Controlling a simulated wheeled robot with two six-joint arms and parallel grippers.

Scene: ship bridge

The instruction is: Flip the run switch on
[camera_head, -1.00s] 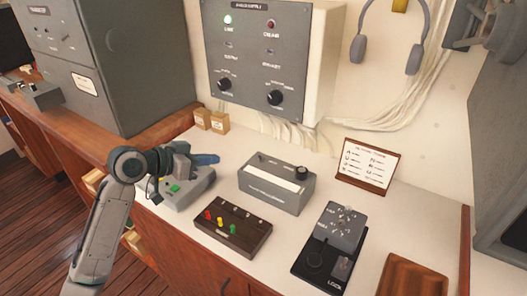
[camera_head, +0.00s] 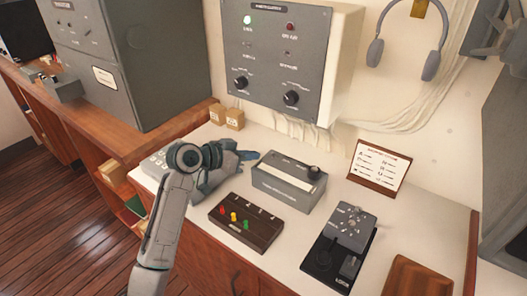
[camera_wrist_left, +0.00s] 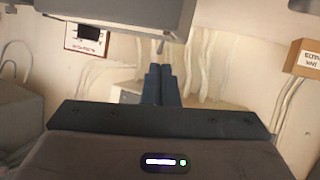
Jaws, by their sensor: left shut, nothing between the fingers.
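I cannot tell which control is the run switch, as the labels are too small to read. The grey wall panel (camera_head: 262,70) has a lit green lamp (camera_head: 247,20), a dark red lamp (camera_head: 290,26), two black knobs and small toggles. My left gripper (camera_head: 243,156) is below this panel, above the counter, near the grey box with a slot and knob (camera_head: 289,183). In the left wrist view its two dark fingers (camera_wrist_left: 157,82) are together with nothing between them. They point toward the wall, below a grey box edge (camera_wrist_left: 120,12). My right gripper is not in view.
The white counter (camera_head: 278,245) holds a dark box with coloured buttons (camera_head: 245,224), a black-based lock device (camera_head: 338,245) and a label card (camera_head: 378,168). A grey device (camera_head: 158,163) is partly hidden behind my left arm. Small boxes (camera_head: 234,119) and cables (camera_head: 300,131) lie by the wall.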

